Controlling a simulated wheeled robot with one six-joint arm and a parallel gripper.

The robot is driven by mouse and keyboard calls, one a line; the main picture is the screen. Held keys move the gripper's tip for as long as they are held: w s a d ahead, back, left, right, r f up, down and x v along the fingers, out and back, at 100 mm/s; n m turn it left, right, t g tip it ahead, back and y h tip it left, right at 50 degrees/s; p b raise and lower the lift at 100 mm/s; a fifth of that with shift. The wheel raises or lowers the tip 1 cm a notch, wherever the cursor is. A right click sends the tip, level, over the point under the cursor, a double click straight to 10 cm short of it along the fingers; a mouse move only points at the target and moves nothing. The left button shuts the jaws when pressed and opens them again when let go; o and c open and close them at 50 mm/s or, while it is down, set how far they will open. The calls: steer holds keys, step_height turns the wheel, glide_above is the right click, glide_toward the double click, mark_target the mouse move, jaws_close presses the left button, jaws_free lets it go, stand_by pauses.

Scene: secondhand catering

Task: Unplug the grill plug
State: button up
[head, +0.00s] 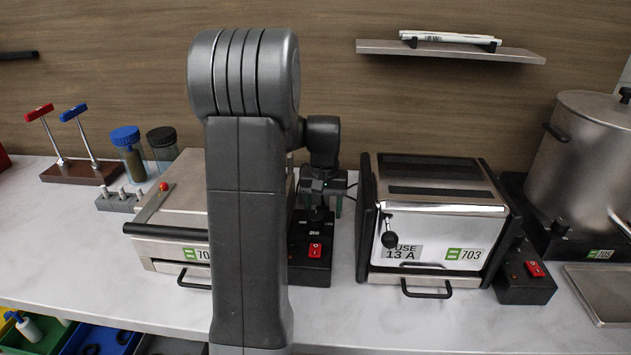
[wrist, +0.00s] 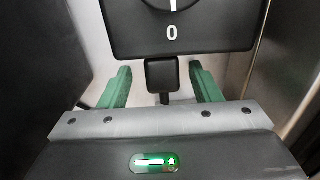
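The grill (head: 170,225), a silver appliance with a red-knobbed lever, stands left of centre, partly hidden behind my arm. A black box (head: 309,262) with a red switch stands just right of it. My gripper (head: 323,198) is over the back of this box. In the wrist view my gripper (wrist: 160,70) is open, with a green finger on each side of a small black block (wrist: 162,75) that looks like a plug. Gaps show between the block and both fingers. A dark cord runs from it. I cannot read which appliance it belongs to.
A black panel (wrist: 180,30) marked 0 is just beyond the fingers. A silver toaster-like appliance (head: 435,225) labelled 703 stands close right of the box. Another switch box (head: 527,275) and a large pot (head: 585,160) are further right. The front counter strip is clear.

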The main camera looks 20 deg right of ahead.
steer(key=shift+r, duration=0.15)
step_height(320, 180, up, 22)
steer(key=p, duration=0.8)
steer(key=shift+f, duration=0.2)
steer(key=shift+f, duration=0.1)
stand_by(0.4)
step_height(320, 180, down, 9)
steer(key=b, duration=0.7)
stand_by(0.3)
